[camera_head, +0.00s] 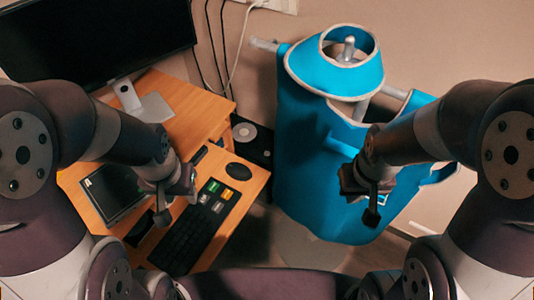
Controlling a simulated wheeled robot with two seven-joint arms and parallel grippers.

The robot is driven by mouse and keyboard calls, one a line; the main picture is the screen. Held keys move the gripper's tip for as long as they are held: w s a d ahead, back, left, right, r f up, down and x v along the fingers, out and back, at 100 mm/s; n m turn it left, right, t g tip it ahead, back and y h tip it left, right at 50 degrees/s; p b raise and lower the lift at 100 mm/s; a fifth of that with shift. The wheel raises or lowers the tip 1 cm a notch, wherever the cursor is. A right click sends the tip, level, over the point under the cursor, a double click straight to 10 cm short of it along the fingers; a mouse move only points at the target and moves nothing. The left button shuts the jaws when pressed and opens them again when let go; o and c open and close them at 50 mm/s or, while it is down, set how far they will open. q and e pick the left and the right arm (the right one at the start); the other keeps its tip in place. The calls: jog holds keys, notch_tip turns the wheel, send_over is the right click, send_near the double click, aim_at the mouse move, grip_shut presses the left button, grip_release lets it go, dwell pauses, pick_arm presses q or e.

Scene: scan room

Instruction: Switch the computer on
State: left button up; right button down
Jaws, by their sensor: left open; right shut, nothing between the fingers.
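A black computer case (259,149) stands on the floor beside the desk's right side. A round grey disc shape (244,132) shows on it; I cannot make out a power button. A large dark monitor (95,35) stands on the desk at the upper left, its screen black. My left gripper (178,203) is open and empty above the desk, just left of the black keyboard (188,237). My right gripper (370,213) is shut and empty, in front of the blue apron and well right of the computer case.
A blue apron (310,150) hangs on a stand to the right of the case. The wooden desk (190,117) also bears a dark mouse (238,171) and a dark flat panel (110,190). Cables (228,60) run down the wall. A narrow floor gap lies between desk and apron.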

dwell(0.3)
pick_arm(q)
grip_shut()
dwell(1.6)
